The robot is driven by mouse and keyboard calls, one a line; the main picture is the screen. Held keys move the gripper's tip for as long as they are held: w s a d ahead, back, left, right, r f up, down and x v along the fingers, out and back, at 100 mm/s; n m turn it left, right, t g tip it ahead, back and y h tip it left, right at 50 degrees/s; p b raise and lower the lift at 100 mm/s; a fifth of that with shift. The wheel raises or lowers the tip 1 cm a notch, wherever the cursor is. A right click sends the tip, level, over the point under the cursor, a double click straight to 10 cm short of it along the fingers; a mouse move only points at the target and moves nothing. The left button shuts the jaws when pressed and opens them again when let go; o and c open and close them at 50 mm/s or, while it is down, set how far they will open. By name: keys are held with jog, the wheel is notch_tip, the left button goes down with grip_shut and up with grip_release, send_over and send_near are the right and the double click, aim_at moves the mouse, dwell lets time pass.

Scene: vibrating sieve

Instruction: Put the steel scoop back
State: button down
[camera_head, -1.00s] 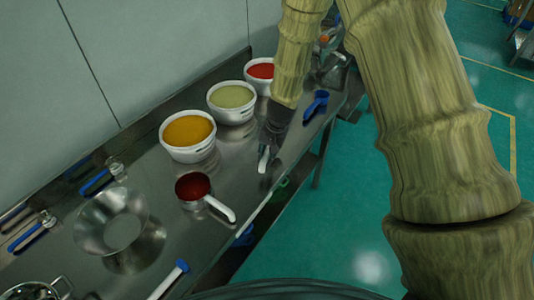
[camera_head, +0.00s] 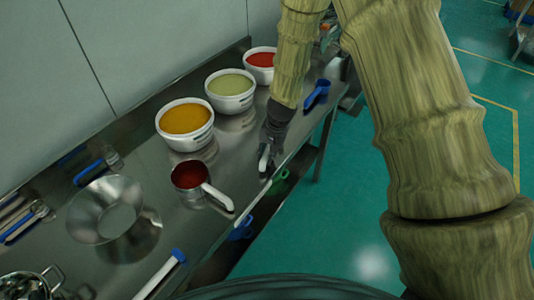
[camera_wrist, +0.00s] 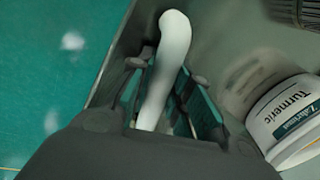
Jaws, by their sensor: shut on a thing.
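My gripper (camera_head: 268,143) is shut on a pale, smooth, curved handle, which looks like the steel scoop (camera_head: 264,160). In the wrist view this handle (camera_wrist: 168,70) stands between the two fingers of my gripper (camera_wrist: 172,100), its bent end pointing away. The scoop's bowl cannot be made out in either view. In the head view the gripper is over the front edge of the steel bench (camera_head: 228,168), to the right of a small pan with red contents (camera_head: 190,175). Whether the scoop touches the bench I cannot tell.
White tubs with orange (camera_head: 185,122), pale green (camera_head: 230,88) and red (camera_head: 262,62) contents line the back. The wrist view shows a Turmeric label (camera_wrist: 292,118). A blue scoop (camera_head: 317,94) lies far right. A steel funnel-like bowl (camera_head: 104,210) and blue-handled tools (camera_head: 98,170) are left.

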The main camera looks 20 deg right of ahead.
jog(key=shift+f, duration=0.25)
dwell(0.4)
jog(key=c, duration=1.2)
grip_release()
jog(key=shift+c, duration=0.2)
jog(key=o, duration=0.5)
jog(key=shift+r, duration=0.15)
jog(key=shift+w+a+p+v, duration=0.15)
jog(key=shift+a+p+v, duration=0.05)
jog(key=shift+p+v, duration=0.8)
jog(key=shift+w+a+p+v, duration=0.1)
jog(key=shift+a+p+v, duration=0.1)
jog(key=shift+p+v, duration=0.8)
jog(key=shift+w+a+p+v, duration=0.15)
jog(key=shift+p+v, duration=0.55)
jog(key=shift+v, duration=0.55)
jog(key=shift+r, duration=0.15)
